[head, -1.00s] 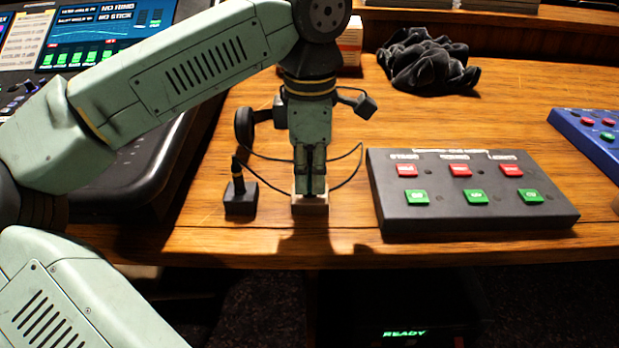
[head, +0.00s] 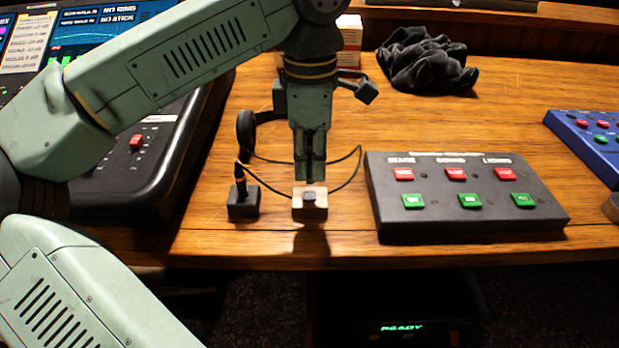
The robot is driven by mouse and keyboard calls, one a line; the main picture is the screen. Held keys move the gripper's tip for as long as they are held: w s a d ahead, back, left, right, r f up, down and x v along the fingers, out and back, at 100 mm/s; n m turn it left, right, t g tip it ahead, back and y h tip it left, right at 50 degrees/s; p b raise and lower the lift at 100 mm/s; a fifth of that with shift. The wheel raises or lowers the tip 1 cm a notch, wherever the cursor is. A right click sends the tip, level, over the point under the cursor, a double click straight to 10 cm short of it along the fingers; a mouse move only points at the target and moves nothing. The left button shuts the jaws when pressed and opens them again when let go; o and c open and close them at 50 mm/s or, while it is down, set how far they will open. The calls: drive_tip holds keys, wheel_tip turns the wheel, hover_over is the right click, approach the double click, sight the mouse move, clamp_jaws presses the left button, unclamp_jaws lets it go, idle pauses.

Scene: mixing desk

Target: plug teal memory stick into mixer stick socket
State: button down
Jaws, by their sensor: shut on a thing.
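The mixer (head: 165,165) is the black console at the left, partly behind my arm. Its screen (head: 110,30) reads "NO STICK". I cannot make out the stick socket in this view.
A small dark stand with an upright plug (head: 242,203) is left of the block. Behind are headphones (head: 246,128) with a looping cable. A black button box (head: 470,205) is at right, a blue box (head: 590,140) beyond it, and a dark cloth (head: 425,62) at the back.

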drive_tip(key=shift+r+p, duration=0.85)
drive_tip(key=shift+r, duration=0.4)
drive_tip(key=shift+s+f, duration=0.1)
